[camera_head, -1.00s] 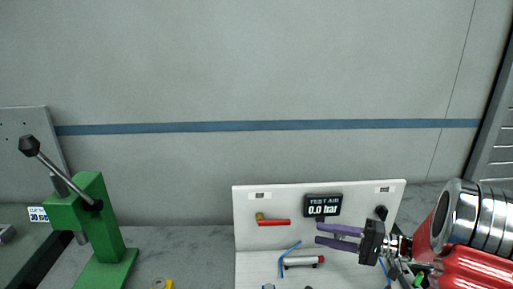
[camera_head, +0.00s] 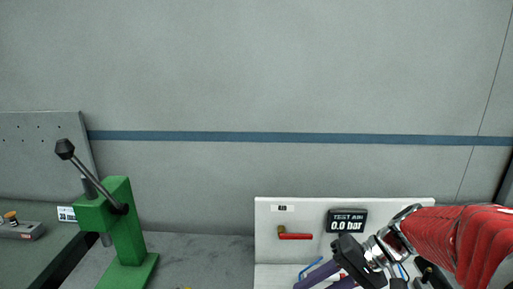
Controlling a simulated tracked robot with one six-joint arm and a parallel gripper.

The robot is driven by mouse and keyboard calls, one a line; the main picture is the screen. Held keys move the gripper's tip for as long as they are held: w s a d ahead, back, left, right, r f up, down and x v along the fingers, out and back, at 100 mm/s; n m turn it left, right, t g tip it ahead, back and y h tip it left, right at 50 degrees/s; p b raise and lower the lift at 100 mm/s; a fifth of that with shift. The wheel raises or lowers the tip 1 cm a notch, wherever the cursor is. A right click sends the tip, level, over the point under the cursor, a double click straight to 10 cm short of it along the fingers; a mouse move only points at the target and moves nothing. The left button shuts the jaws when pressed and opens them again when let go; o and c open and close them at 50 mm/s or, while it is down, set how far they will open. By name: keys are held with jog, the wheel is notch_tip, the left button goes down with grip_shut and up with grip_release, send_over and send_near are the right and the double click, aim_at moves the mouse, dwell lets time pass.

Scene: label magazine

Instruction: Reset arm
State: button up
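My red arm comes in from the right edge. My gripper (camera_head: 322,280), with two purple fingers on a dark mount, points down and left at the bottom of the view. Its fingers are apart with nothing visible between them, though their tips reach the bottom edge. It is in front of the white test panel (camera_head: 350,203), below the black display (camera_head: 347,221) reading "TEST AIR 0.0 bar".
A red-handled valve (camera_head: 295,236) is on the panel, left of the display. A green lever press (camera_head: 122,230) stands at the left on the grey bench (camera_head: 205,255). A small grey box (camera_head: 22,230) lies far left. The wall above is bare.

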jog(key=s+d+r+n+t+h, duration=0.2)
jog(key=s+d+r+t+h, duration=0.1)
jog(key=s+h, duration=0.6)
jog(key=shift+s+r+t, duration=0.5)
jog(key=shift+s+t, duration=0.25)
jog(key=shift+t, duration=0.35)
dwell(0.7)
